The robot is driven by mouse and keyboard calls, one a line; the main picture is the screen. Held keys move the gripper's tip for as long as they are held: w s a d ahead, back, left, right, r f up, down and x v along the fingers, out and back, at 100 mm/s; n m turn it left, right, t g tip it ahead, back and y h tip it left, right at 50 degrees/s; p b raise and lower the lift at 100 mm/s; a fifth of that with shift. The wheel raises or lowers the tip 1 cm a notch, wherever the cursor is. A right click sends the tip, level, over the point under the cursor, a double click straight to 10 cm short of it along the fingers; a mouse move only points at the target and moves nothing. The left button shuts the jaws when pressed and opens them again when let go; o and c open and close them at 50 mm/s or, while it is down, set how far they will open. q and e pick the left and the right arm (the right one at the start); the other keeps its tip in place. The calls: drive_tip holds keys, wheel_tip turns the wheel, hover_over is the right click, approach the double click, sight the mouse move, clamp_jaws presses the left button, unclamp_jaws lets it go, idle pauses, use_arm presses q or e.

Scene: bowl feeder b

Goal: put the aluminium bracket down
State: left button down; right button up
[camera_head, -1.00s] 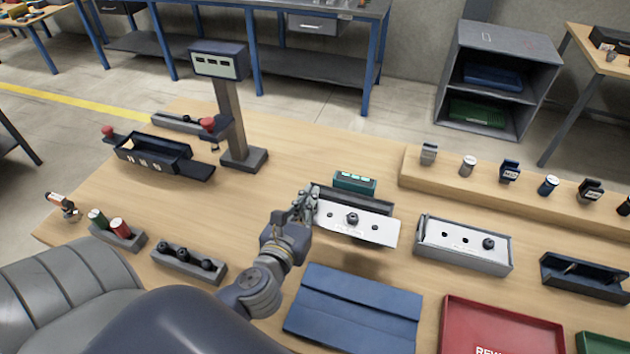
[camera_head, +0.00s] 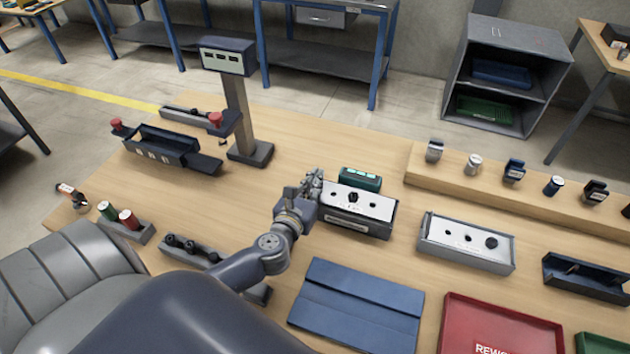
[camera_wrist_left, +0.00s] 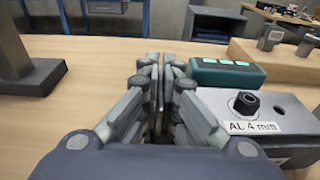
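The aluminium bracket (camera_head: 374,207), a pale plate with a black knob on it, lies level on top of a grey box-like fixture (camera_head: 345,222). In the left wrist view the bracket (camera_wrist_left: 285,108) carries a label reading "AL 4 mm". My left gripper (camera_head: 314,184) is at the bracket's left end. In the left wrist view its fingers (camera_wrist_left: 161,90) are nearly together, with a thin grey edge between them that looks like part of the bracket. The fingers hide that end. My right gripper is not in view.
A teal display unit (camera_head: 360,179) stands just behind the fixture. A similar fixture with a plate (camera_head: 466,239) stands to the right. A blue mat (camera_head: 358,308) and a red tray (camera_head: 500,330) lie in front. A post with a display (camera_head: 238,110) stands at left.

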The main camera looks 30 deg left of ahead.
use_arm(q)
drive_tip(key=shift+f+b, duration=0.4)
drive_tip(key=shift+f, duration=0.2)
drive_tip(key=c, duration=1.8)
unclamp_jaws()
drive_tip(key=shift+r, duration=0.1)
drive_tip(key=shift+r+p, duration=0.35)
drive_tip(key=b+v, duration=0.3)
drive_tip(key=v, duration=0.9)
drive_tip(key=shift+r, duration=0.15)
